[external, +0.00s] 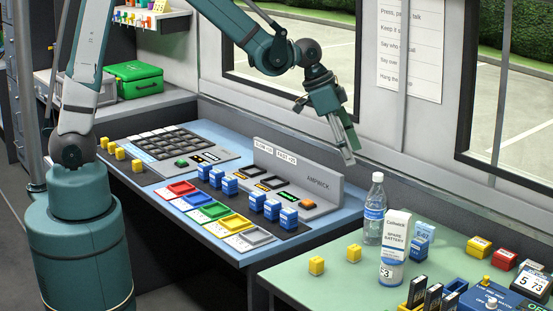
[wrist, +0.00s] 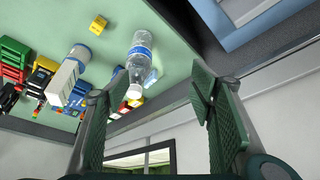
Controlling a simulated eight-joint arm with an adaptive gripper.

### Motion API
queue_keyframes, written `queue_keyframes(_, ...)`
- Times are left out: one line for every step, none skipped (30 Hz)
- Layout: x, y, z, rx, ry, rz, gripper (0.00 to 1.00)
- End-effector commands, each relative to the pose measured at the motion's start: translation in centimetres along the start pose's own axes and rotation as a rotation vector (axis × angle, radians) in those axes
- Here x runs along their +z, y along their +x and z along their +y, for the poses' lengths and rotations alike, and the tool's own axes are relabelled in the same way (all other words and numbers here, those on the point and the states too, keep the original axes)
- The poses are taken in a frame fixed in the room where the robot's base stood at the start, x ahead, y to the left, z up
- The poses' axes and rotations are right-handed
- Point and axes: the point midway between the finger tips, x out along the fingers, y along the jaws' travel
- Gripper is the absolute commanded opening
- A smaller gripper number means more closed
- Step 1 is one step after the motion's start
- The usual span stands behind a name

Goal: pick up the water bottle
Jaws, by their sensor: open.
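The water bottle (external: 374,208) is clear with a blue label and a white cap. It stands upright on the green table, just behind a white spare battery carton (external: 395,249) that partly overlaps it in the external view. In the wrist view the bottle (wrist: 138,62) shows left of centre, beyond my fingers, with its white cap toward the camera. My gripper (external: 350,148) is open and empty, above and to the left of the bottle in the external view, apart from it. Its two green fingers (wrist: 160,115) stand wide apart in the wrist view.
A blue and white box (external: 424,234) stands right of the bottle. Yellow cubes (external: 317,265) lie on the green table (external: 290,283) to the left. Several coloured blocks and dark devices crowd the right side. A grey console panel (external: 320,190) rises on the blue desk.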

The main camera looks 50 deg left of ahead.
Motion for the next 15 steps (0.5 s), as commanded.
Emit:
queue_keyframes(-0.9,0.5,0.5,0.009,0.016,-0.003,0.55)
queue_keyframes(-1.2,0.9,0.7,0.015,0.026,-0.005,0.55)
queue_keyframes(-1.7,1.4,1.1,0.022,0.039,-0.007,0.55)
queue_keyframes(-2.1,1.9,1.4,0.027,0.048,-0.009,0.55)
queue_keyframes(-2.4,2.3,1.7,0.032,0.057,-0.011,0.55)
queue_keyframes(-2.8,2.8,2.0,0.039,0.069,-0.013,0.55)
queue_keyframes(-3.1,3.3,2.3,0.043,0.079,-0.014,0.55)
queue_keyframes(-3.4,3.6,2.5,0.048,0.088,-0.016,0.55)
queue_keyframes(-3.8,4.2,2.9,0.054,0.099,-0.017,0.55)
queue_keyframes(-4.0,4.6,3.2,0.059,0.107,-0.019,0.55)
queue_keyframes(-4.2,5.0,3.5,0.063,0.115,-0.020,0.55)
queue_keyframes(-4.5,5.4,3.8,0.069,0.124,-0.022,0.55)
queue_keyframes(-4.7,5.7,4.0,0.072,0.131,-0.023,0.55)
queue_keyframes(-4.8,6.0,4.2,0.076,0.136,-0.024,0.55)
queue_keyframes(-5.0,6.3,4.4,0.080,0.143,-0.025,0.55)
